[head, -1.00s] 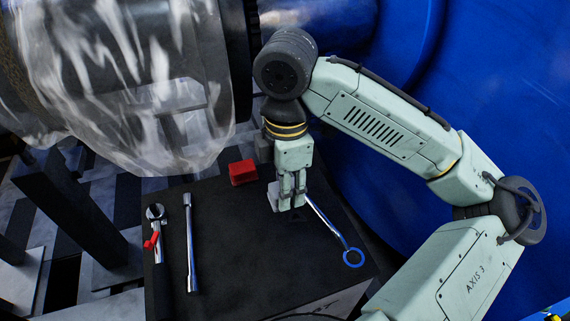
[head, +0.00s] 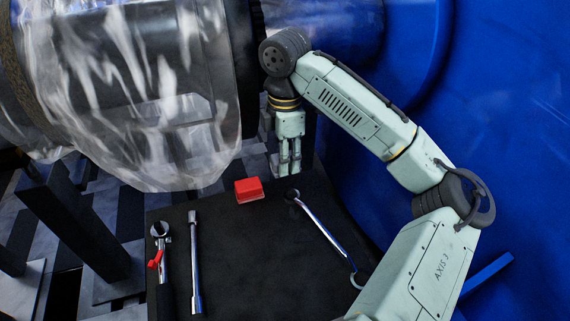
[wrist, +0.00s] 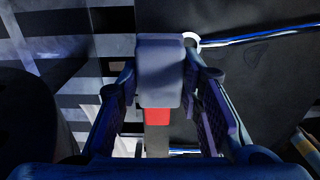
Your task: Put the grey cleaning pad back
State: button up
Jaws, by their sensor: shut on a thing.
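The grey cleaning pad (wrist: 160,72) is a rounded block between the fingers of my gripper (wrist: 158,105) in the wrist view. My gripper (head: 290,168) is shut on it, near the far edge of the dark table top in the head view. The pad is hard to make out beside the fingers there. In the wrist view the pad overlaps the table's edge, with striped floor to its left and black surface to its right. How high it is above the table I cannot tell.
On the black table top (head: 250,260) are a red block (head: 249,190), a ring spanner (head: 322,232), a long bar (head: 194,260) and a ratchet with a red clip (head: 160,245). A plastic-wrapped motor (head: 150,110) stands at left, a blue housing (head: 480,120) at right.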

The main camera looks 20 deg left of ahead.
jog(key=shift+w, duration=0.2)
jog(key=shift+f, duration=1.75)
jog(key=shift+f, duration=0.6)
jog(key=o, duration=1)
jog(key=shift+o, duration=0.2)
jog(key=shift+r, duration=0.1)
notch_tip(320, 180, up, 13)
jog(key=shift+r, duration=0.1)
